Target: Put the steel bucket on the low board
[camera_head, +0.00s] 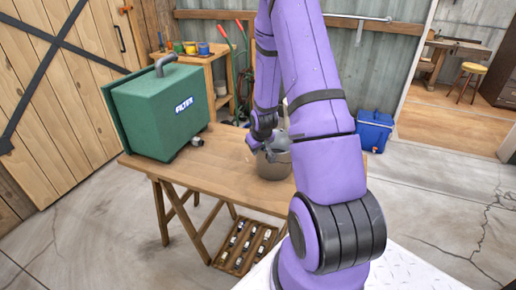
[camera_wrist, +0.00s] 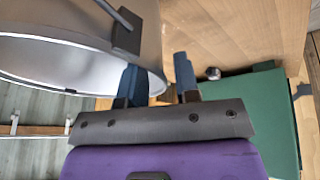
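The steel bucket (camera_head: 272,168) stands on the wooden table, partly hidden behind my arm in the head view. In the wrist view the bucket (camera_wrist: 60,70) fills the upper left, with its open mouth and a dark handle fitting showing. My gripper (camera_wrist: 158,82) is at the bucket's rim. Its two fingers are apart, one over the bucket's mouth and one outside the wall, with a gap between them. In the head view my gripper (camera_head: 262,140) is at the bucket's top. I cannot make out a separate low board for certain.
A green filter box (camera_head: 160,112) stands on the table (camera_head: 225,160), left of the bucket, with a small metal fitting (camera_head: 197,141) beside it. A wooden rack (camera_head: 228,266) with several small items lies low under the table. A blue cooler (camera_head: 373,132) stands behind; floor at right is clear.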

